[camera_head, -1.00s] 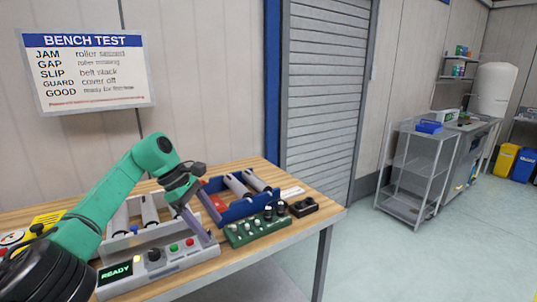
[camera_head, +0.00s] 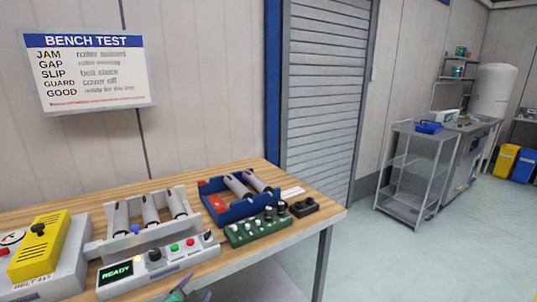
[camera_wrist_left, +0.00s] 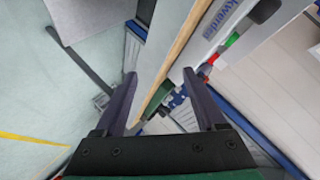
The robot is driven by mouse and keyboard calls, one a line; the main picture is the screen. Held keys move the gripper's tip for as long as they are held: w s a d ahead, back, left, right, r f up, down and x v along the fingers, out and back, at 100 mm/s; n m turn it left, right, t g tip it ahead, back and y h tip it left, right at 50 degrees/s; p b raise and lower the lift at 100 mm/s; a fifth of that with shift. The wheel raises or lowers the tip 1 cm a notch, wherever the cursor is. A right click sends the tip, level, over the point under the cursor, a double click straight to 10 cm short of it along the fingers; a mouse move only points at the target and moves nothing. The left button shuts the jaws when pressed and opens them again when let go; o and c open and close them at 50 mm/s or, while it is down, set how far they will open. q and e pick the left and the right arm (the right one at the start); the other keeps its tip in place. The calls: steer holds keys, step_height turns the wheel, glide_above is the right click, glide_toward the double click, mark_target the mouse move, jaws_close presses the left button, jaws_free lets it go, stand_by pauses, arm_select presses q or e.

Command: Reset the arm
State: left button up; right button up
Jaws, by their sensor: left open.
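My left gripper (camera_head: 188,295) shows only as dark purple fingertips and a bit of green at the bottom edge of the head view, in front of the bench's front edge. In the left wrist view my left gripper (camera_wrist_left: 164,98) has its two dark fingers spread apart with nothing between them. The rest of the left arm is out of the head view. My right gripper is in neither view.
On the wooden bench (camera_head: 258,172) stand a grey roller unit with a READY panel (camera_head: 150,268), a blue tray with rollers (camera_head: 225,217), a green knob board (camera_head: 257,229) and a yellow box (camera_head: 38,247). Open floor (camera_head: 400,265) lies right of the bench.

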arm_select(q)
steer(key=s+a+f+n+g, duration=0.2)
steer(key=s+f+n+g, duration=0.25)
steer(key=s, duration=0.65)
steer(key=s+a+f+n+g, duration=0.3)
steer(key=s+f+g, duration=0.2)
steer(key=s, duration=0.6)
step_height(320, 180, down, 22)
steer(key=s, duration=0.2)
steer(key=s+a+f+g, duration=0.2)
steer(key=s+f, duration=1.4)
steer(key=s, duration=0.1)
steer(key=shift+s+a, duration=0.15)
steer(key=shift+a, duration=0.1)
